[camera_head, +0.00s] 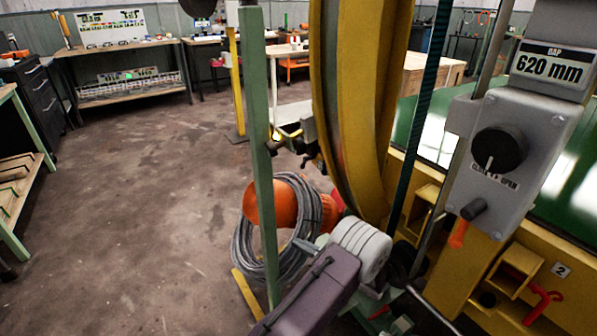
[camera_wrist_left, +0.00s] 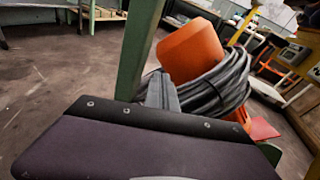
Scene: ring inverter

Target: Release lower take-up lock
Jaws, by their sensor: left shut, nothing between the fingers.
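I cannot tell for sure which part is the lower take-up lock. In the head view, a red hooked handle (camera_head: 541,306) sits by a yellow bracket marked 2 at the lower right. An orange-tipped lever (camera_head: 459,233) hangs below a grey control box (camera_head: 515,150) with a black knob. My left gripper (camera_head: 303,245) is shut and empty, in front of a coil of grey cable (camera_head: 244,258) and beside a green post (camera_head: 262,170). Its grey fingers also show in the left wrist view (camera_wrist_left: 160,92), before the coil (camera_wrist_left: 222,88). My right gripper is out of view.
A large yellow ring (camera_head: 362,100) stands right of the green post. An orange rounded body (camera_head: 284,205) sits within the coil. A label above the control box reads 620 mm. Workbenches (camera_head: 120,50) line the back. The floor at left is clear.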

